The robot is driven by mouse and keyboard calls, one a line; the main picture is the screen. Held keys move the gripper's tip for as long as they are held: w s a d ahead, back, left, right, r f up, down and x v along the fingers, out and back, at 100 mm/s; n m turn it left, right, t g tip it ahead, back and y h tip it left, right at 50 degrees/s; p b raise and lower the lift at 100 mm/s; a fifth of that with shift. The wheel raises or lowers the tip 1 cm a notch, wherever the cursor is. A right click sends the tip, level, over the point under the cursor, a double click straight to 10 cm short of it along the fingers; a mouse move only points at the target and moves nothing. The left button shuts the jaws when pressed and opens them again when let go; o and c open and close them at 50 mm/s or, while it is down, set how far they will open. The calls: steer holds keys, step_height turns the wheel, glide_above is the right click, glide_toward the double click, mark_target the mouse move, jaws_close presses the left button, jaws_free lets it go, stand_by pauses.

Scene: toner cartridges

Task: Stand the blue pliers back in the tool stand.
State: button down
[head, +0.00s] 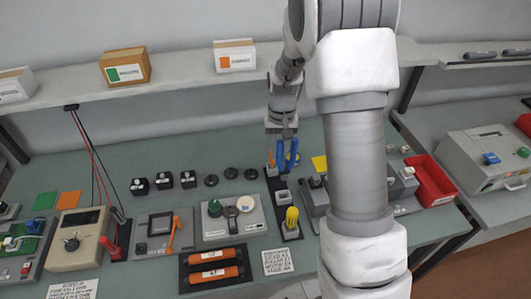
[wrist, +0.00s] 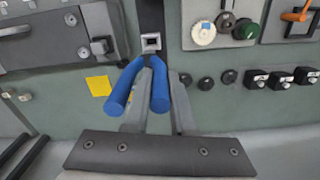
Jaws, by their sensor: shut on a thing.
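The blue pliers (head: 281,158) are at my gripper (head: 282,136) in the head view, above the far part of the tool stand. The tool stand (head: 283,210) is a dark strip with grey square sockets. One socket (wrist: 151,42) shows just beyond the pliers in the wrist view. The pliers' jaws are hidden, so I cannot tell whether they touch the stand. A yellow-handled tool (head: 291,217) stands at the near end.
Black round knobs (head: 231,173) and small black blocks (head: 163,180) lie left of the stand. A grey panel with a green knob (head: 230,217) is close by on the left. A red tray (head: 432,182) is at right. A shelf (head: 180,91) runs behind.

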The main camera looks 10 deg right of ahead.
mark_target(279, 166)
steer(key=shift+d+f+b, duration=0.1)
steer(key=shift+f+b, duration=1.85)
steer(key=shift+f, duration=1.4)
steer(key=shift+f+b, duration=1.5)
steer(key=shift+f, duration=0.1)
steer(key=shift+f+b, duration=0.65)
steer(key=shift+f, duration=0.15)
steer(key=c, duration=0.7)
jaws_free()
step_height(279, 166, up, 17)
steer(key=shift+r, duration=0.25)
